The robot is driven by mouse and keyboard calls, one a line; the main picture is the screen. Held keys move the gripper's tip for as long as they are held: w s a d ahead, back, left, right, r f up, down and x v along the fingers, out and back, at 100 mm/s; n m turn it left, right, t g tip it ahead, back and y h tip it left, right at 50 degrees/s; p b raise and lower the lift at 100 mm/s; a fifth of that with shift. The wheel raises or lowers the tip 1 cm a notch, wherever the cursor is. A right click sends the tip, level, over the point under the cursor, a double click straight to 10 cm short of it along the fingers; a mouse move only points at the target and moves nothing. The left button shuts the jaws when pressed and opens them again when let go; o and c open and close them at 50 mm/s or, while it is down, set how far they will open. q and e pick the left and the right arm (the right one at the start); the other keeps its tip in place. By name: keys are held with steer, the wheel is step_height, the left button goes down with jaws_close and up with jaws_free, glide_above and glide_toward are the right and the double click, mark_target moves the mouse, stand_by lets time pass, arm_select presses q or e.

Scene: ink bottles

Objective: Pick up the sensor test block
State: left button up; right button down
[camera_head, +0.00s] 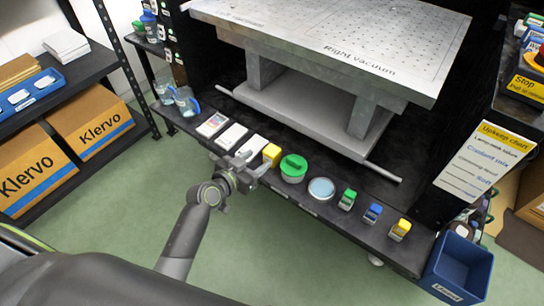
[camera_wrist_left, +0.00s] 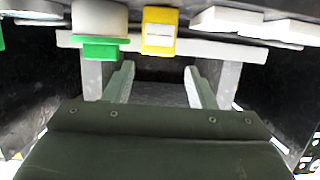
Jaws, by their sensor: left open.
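A small yellow block (camera_head: 271,155), which looks like the sensor test block, sits on the dark shelf edge between the white cards and a green-lidded jar. My left gripper (camera_head: 252,169) is just in front of it, on the near side, open and empty. In the left wrist view the yellow block (camera_wrist_left: 159,30) with a pale face shows ahead, between the lines of the two spread fingers of my left gripper (camera_wrist_left: 160,75). The block looks apart from both fingers. My right gripper is not in view.
The green-lidded jar (camera_head: 293,168) is close on the block's right, with a round blue-topped dish (camera_head: 321,189) beyond it. Small green (camera_head: 347,199), blue (camera_head: 373,213) and yellow (camera_head: 400,229) bottles follow. White cards (camera_head: 232,136) lie left. A vacuum table (camera_head: 330,70) overhangs behind.

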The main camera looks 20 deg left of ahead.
mark_target(268, 154)
arm_select(q)
steer(key=shift+b+x, duration=0.4)
steer(key=shift+x, duration=2.95)
steer(key=shift+s+d+f, duration=0.1)
steer(key=shift+f, duration=0.1)
steer(key=c, duration=0.8)
steer(key=shift+o, duration=0.2)
steer(key=shift+r, duration=0.1)
